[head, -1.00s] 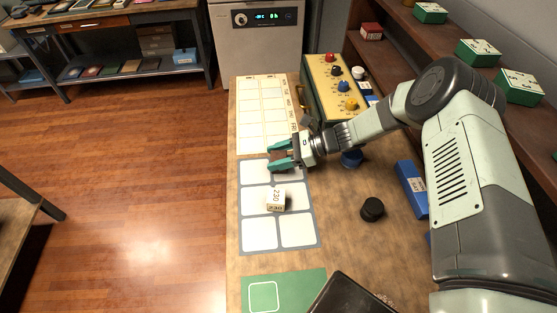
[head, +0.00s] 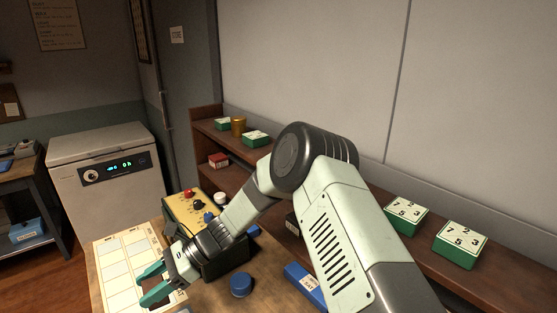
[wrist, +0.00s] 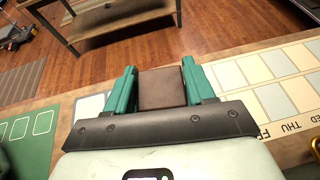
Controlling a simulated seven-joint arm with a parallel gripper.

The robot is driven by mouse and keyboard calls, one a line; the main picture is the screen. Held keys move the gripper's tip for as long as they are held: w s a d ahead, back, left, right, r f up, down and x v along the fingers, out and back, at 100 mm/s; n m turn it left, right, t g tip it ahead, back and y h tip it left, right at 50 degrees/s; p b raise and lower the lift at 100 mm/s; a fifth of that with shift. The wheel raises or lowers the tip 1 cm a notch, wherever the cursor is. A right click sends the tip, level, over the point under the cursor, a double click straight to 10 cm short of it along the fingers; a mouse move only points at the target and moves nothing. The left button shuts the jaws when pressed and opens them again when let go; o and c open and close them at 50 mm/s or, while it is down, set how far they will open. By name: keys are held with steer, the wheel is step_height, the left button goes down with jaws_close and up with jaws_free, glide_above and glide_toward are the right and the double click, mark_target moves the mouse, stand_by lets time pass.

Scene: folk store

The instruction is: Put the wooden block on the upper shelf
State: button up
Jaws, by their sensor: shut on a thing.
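My gripper (head: 155,284) is low at the left in the head view, above the worktable. In the wrist view my gripper (wrist: 161,88) is shut on the wooden block (wrist: 162,89), a plain brown block between the teal fingers. The block is hard to make out in the head view. The upper shelf (head: 428,232) is a dark brown board along the grey wall, right of and beyond my gripper.
A lower shelf holds a red box (head: 218,160). A yellow panel with coloured knobs (head: 188,209) stands on the table between gripper and shelves. A blue round thing (head: 241,285) and blue box (head: 305,286) lie nearby. Bare upper-shelf room shows between the green boxes.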

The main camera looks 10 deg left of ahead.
steer(key=w+d+r+m+t+y, duration=0.1)
steer(key=w+d+r+m+t, duration=0.3)
steer(key=r, duration=0.8)
steer(key=w+d+r+m+t+y, duration=0.15)
steer(key=w+r+m+t, duration=0.3)
steer(key=r, duration=0.65)
steer(key=s+d+r+m+t+h, duration=0.2)
steer(key=d+r+m+t, duration=0.1)
steer(key=r, duration=0.5)
steer(key=s+d+r+m+t+h, duration=0.1)
steer(key=d+r+m+t, duration=0.25)
steer(key=r, duration=0.45)
steer(key=s+d+r+m+t+h, duration=0.2)
steer(key=d+r+t, duration=0.15)
steer(key=r, duration=0.45)
steer(key=w+d+m+t+h, duration=0.1)
steer(key=w+d+m+t, duration=0.15)
steer(key=d, duration=1.35)
steer(key=m+h, duration=0.2)
glide_above(515, 272)
steer(key=a, duration=0.3)
step_height(515, 272, down, 17)
steer(key=shift+f, duration=2.3)
steer(key=o, duration=1.1)
steer(key=shift+c, duration=0.2)
